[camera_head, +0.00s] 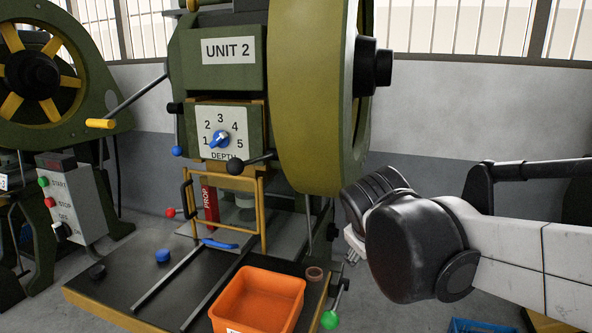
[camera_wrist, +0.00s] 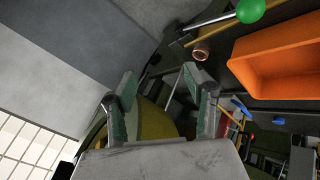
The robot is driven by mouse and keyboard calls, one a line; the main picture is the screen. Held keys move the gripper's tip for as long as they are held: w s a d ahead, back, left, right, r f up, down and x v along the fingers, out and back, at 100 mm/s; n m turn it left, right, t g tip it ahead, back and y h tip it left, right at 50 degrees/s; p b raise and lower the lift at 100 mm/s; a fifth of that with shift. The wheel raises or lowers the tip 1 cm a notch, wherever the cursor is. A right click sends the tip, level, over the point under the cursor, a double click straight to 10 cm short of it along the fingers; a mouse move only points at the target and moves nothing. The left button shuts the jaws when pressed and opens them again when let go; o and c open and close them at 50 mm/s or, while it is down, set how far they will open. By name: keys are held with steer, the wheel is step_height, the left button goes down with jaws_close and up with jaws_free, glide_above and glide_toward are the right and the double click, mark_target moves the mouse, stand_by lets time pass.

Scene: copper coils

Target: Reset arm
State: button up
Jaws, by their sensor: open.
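My gripper (camera_wrist: 163,88) is open, and nothing shows between its two fingers in the wrist view. In the head view, my arm reaches in from the right, and only a small part of the gripper (camera_head: 352,243) shows beyond the dark wrist, right of the press. A small copper coil (camera_head: 315,272) lies on the dark press table, near its right edge and just behind the orange bin. The coil also shows in the wrist view (camera_wrist: 201,53), beyond the fingers and apart from them.
The green UNIT 2 press (camera_head: 235,80) has a large flywheel close to my wrist. An orange bin (camera_head: 258,285) stands at the table's front right. A green-knobbed lever (camera_head: 330,319) sticks out at that corner. A control box (camera_head: 72,205) stands left. The bin's inside looks empty.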

steer(key=s+d+f+m+y, duration=0.1)
steer(key=s+d+f+m, duration=0.2)
steer(key=s, duration=0.6)
steer(key=s+d+f+m+y, duration=0.1)
steer(key=s+d+f+m, duration=0.25)
steer(key=s, duration=0.45)
step_height(320, 180, up, 11)
steer(key=a+p, duration=0.1)
steer(key=p, duration=1)
steer(key=shift+s, duration=0.2)
